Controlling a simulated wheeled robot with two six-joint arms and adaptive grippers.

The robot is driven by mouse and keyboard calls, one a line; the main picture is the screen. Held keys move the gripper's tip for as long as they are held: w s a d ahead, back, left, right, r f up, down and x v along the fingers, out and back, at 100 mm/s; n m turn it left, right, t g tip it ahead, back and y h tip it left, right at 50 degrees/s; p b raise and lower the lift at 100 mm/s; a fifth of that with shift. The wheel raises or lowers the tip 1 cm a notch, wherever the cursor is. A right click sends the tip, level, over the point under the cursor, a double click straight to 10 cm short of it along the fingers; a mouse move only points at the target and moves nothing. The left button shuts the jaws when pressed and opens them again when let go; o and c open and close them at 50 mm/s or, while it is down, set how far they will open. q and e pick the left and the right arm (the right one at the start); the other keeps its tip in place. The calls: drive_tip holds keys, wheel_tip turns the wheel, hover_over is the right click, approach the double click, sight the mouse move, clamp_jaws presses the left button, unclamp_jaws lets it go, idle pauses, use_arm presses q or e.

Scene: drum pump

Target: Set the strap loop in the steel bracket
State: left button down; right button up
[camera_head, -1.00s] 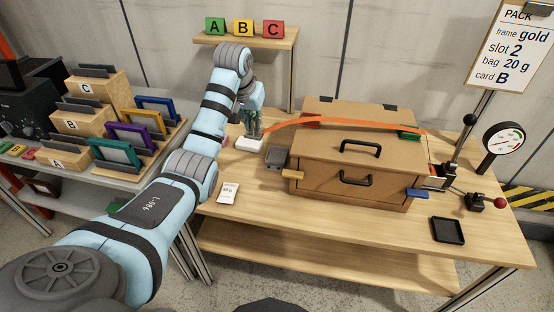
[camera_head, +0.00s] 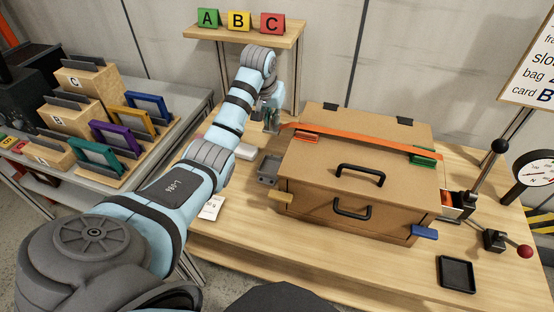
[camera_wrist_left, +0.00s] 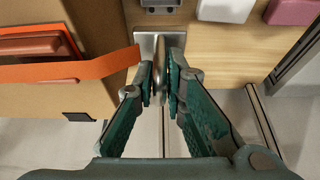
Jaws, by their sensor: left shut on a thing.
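The orange strap (camera_head: 360,139) runs across the top of the brown case (camera_head: 330,190), past a green clip (camera_head: 422,159) and an orange-red clip (camera_head: 306,137). Its left end reaches my left gripper (camera_head: 271,122), beyond the case's left end. In the left wrist view the strap (camera_wrist_left: 100,66) comes in from the left to a pale steel piece (camera_wrist_left: 148,44) at the fingertips. My left gripper (camera_wrist_left: 161,88) is shut on the loop end there. A grey bracket (camera_head: 268,171) stands on the table left of the case. It shows partly in the wrist view (camera_wrist_left: 160,4). My right gripper is out of view.
A white block (camera_head: 245,151) lies near the grey bracket. A shelf with A, B, C signs (camera_head: 240,37) stands behind. Colored frames (camera_head: 115,138) are at left. A black tray (camera_head: 457,273), a red-knobbed lever (camera_head: 510,246) and a gauge (camera_head: 535,172) are at right.

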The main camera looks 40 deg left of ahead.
use_arm(q)
drive_tip(key=f+b, duration=0.1)
drive_tip(key=f, duration=0.4)
drive_tip(key=f+b, duration=0.1)
drive_tip(key=f, duration=0.4)
drive_tip(key=f+b, duration=0.1)
drive_tip(key=f, duration=0.5)
drive_tip(key=shift+s, duration=0.4)
drive_tip(key=shift+f, duration=0.2)
drive_tip(key=shift+s+r, duration=0.1)
drive_tip(key=shift+s, duration=0.05)
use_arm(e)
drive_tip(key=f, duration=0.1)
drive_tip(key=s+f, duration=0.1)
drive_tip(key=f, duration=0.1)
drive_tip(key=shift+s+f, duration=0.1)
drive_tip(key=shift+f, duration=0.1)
use_arm(q)
drive_tip(key=c, duration=1.7)
unclamp_jaws()
drive_tip(key=shift+o, duration=0.2)
